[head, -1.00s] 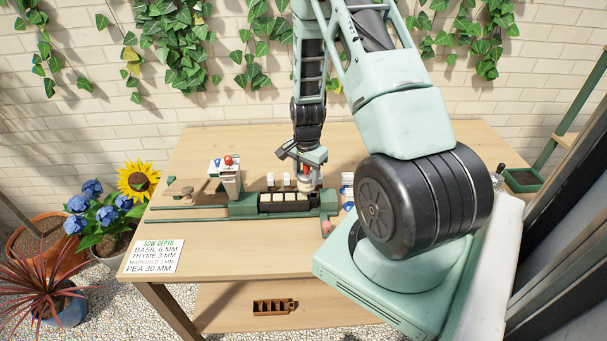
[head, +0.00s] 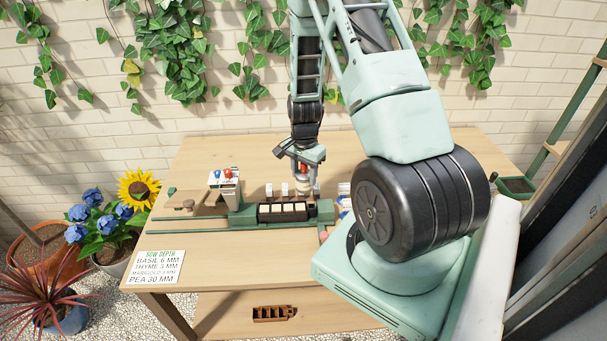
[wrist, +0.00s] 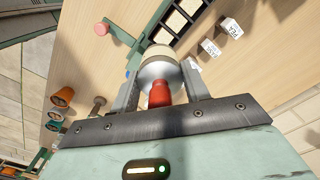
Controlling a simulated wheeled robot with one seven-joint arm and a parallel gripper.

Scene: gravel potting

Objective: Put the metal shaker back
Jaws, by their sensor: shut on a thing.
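The metal shaker (wrist: 160,72) is a silvery, domed vessel with a cream band and a red tip. My gripper (wrist: 161,88) is shut on it, with one finger on each side in the wrist view. In the head view my gripper (head: 303,172) holds the shaker (head: 304,186) just behind the right part of the black cell tray (head: 285,211). The arm hides part of it there. I cannot tell whether the shaker's base touches anything.
A green rack (head: 240,222) runs along the table (head: 215,255), with white labels (wrist: 230,28) by the cells. A white stand with red and blue tops (head: 225,180) is at left. The table's front left holds a sowing card (head: 157,267).

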